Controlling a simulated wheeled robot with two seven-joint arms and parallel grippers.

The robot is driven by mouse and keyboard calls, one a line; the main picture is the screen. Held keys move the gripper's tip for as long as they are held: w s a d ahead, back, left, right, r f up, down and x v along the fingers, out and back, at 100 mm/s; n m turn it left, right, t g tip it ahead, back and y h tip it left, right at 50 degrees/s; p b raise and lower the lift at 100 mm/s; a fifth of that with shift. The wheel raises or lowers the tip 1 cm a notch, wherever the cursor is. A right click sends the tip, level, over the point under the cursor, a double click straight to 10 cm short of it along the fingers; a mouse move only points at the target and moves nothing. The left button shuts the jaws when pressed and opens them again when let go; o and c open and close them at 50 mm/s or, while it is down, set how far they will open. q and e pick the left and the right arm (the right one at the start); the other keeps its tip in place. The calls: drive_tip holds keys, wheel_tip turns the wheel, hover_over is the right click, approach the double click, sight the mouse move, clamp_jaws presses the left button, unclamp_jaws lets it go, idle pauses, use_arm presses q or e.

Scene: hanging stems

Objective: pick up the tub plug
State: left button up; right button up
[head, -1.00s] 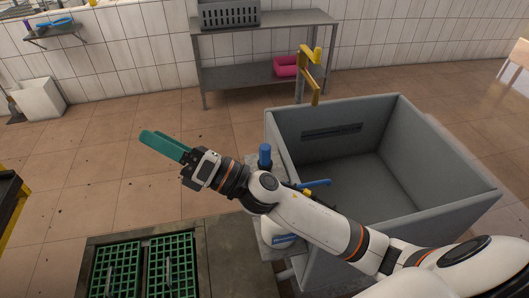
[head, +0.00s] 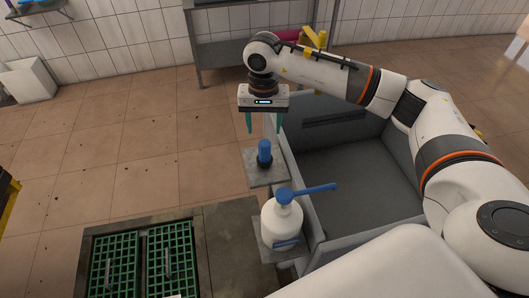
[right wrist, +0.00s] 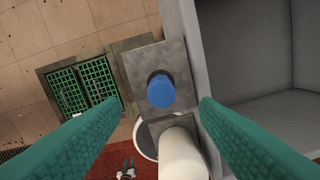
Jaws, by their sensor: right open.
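The tub plug, seemingly the blue upright cylinder (head: 264,150) with a dark base, stands on a small grey ledge (head: 262,178) at the left side of the grey tub. In the right wrist view the blue cylinder (right wrist: 161,92) shows from above, between the fingers and beyond their tips. My right gripper (head: 264,126) points down just above it, open and empty, its teal fingers to either side and apart from it. What seems to be my left gripper (right wrist: 127,165) shows small at the bottom of the right wrist view, too small to judge.
A white pump bottle (head: 282,221) with a blue spout stands on a nearer ledge. The grey tub (head: 375,230) lies to the right. Green floor grates (head: 167,262) are at lower left. A metal table (head: 215,55) stands behind; open tiled floor lies left.

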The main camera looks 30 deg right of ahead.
sight(265, 142)
wheel_tip(265, 142, down, 3)
drive_tip(key=shift+f+p, duration=0.1)
drive_tip(key=shift+p, duration=0.25)
wheel_tip(265, 142, down, 5)
drive_tip(key=shift+s+r+p, duration=0.1)
drive_tip(key=shift+s+p, duration=0.05)
drive_tip(key=shift+p, duration=1.1)
drive_tip(key=shift+f, duration=0.3)
drive_tip(key=c, duration=1.1)
